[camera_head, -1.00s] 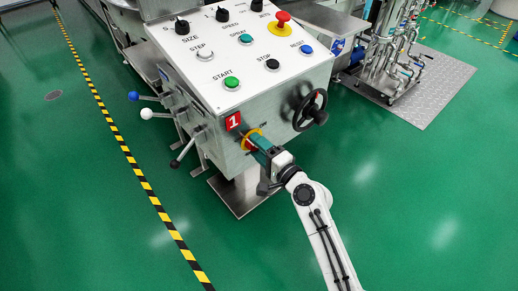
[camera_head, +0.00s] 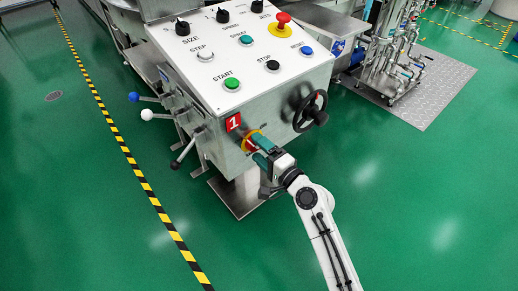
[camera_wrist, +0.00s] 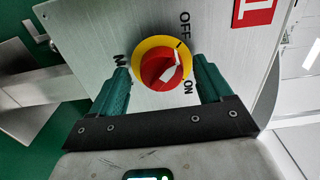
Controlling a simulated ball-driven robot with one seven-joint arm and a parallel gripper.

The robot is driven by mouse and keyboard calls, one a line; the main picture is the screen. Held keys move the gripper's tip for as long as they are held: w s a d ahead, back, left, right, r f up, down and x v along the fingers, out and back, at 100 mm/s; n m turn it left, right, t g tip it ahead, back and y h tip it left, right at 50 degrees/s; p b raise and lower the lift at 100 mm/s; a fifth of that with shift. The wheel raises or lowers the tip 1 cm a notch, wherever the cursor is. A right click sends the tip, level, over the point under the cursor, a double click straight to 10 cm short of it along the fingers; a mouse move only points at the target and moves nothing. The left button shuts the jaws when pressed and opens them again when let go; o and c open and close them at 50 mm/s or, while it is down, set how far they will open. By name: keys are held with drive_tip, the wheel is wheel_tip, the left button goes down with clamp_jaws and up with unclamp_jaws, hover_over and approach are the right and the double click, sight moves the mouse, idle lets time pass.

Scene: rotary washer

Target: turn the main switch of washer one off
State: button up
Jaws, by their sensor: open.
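The main switch is a red rotary knob (camera_wrist: 160,70) on a yellow round plate, on the steel side of the washer one console. OFF stands above right of it and ON below right in the wrist view. The knob's white mark lies on its right half; its exact setting is hard to tell. My gripper (camera_wrist: 159,66) is open, with a green finger on either side of the knob; contact is not visible. In the head view my gripper (camera_head: 258,150) reaches the switch (camera_head: 249,143) from below right and partly hides it.
The red "1" plate (camera_head: 233,122) sits just above left of the switch. A black handwheel (camera_head: 310,111) sticks out to the right, close to my arm. Levers with ball knobs (camera_head: 146,115) stick out on the left. Green floor in front is free.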

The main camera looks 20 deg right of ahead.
drive_tip(key=v, duration=1)
drive_tip(key=s+a+f+n+g, duration=0.3)
drive_tip(key=s+f+n+g, duration=0.65)
drive_tip(key=s, duration=0.25)
drive_tip(key=s+d+n+g+h, duration=0.2)
drive_tip(key=s+d+g+h, duration=0.15)
drive_tip(key=s, duration=0.45)
drive_tip(key=s+d+n+g+h, duration=0.2)
drive_tip(key=s+d+g, duration=0.15)
drive_tip(key=s, duration=0.45)
wheel_tip(320, 180, up, 26)
drive_tip(key=d+p, duration=0.1)
drive_tip(key=p, duration=2.5)
drive_tip(key=shift+p, duration=0.4)
